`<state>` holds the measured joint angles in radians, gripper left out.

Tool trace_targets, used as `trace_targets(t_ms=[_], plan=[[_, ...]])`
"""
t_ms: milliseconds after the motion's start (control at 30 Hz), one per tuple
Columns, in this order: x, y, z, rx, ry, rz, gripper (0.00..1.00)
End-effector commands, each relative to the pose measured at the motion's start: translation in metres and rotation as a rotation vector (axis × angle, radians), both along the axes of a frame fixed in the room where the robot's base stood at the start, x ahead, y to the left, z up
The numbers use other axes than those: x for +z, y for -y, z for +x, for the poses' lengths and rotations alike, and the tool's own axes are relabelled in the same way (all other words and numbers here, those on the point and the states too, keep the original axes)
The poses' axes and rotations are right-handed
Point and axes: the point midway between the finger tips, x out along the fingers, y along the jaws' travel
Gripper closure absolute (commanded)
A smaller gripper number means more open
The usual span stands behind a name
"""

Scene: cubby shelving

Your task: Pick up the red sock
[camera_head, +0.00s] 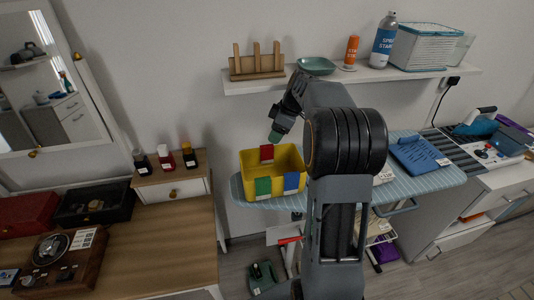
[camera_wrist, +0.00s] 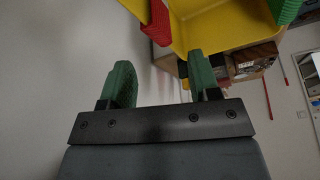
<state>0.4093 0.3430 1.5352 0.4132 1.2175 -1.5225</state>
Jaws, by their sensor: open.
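The red sock (camera_head: 266,153) hangs over the far rim of a yellow bin (camera_head: 250,163) in the head view. In the wrist view the red sock (camera_wrist: 159,22) hangs over the edge of the yellow bin (camera_wrist: 215,28), beyond my fingertips and roughly between them across the picture. My gripper (camera_head: 275,137) is just above and behind the red sock in the head view. In the wrist view its green fingers (camera_wrist: 160,80) stand apart with nothing between them. A green sock (camera_head: 263,187) and a blue sock (camera_head: 291,182) hang over the bin's near rim.
The bin stands on a striped ironing board (camera_head: 240,187) near the wall. A wall shelf (camera_head: 300,80) with a wooden rack (camera_head: 257,65), a bowl and bottles runs above my gripper. A folded blue cloth (camera_head: 417,153) lies right of my arm. A wooden desk (camera_head: 165,245) is at left.

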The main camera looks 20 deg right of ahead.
Motion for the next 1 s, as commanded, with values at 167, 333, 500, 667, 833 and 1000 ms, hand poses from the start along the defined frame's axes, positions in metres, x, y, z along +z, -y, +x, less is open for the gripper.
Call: trace_targets(t_ms=[167,333,500,667,833,1000], plan=[[-0.025,-0.010,0.006,0.002,-0.002,0.001,0.44],[-0.039,-0.015,0.009,0.002,0.000,0.000,0.44],[-0.047,-0.018,0.011,0.003,-0.002,0.000,0.44],[-0.066,-0.026,0.016,0.002,-0.004,0.001,0.44],[-0.084,-0.032,0.020,0.002,-0.002,0.000,0.44],[-0.090,-0.033,0.021,0.001,0.000,-0.001,0.44]])
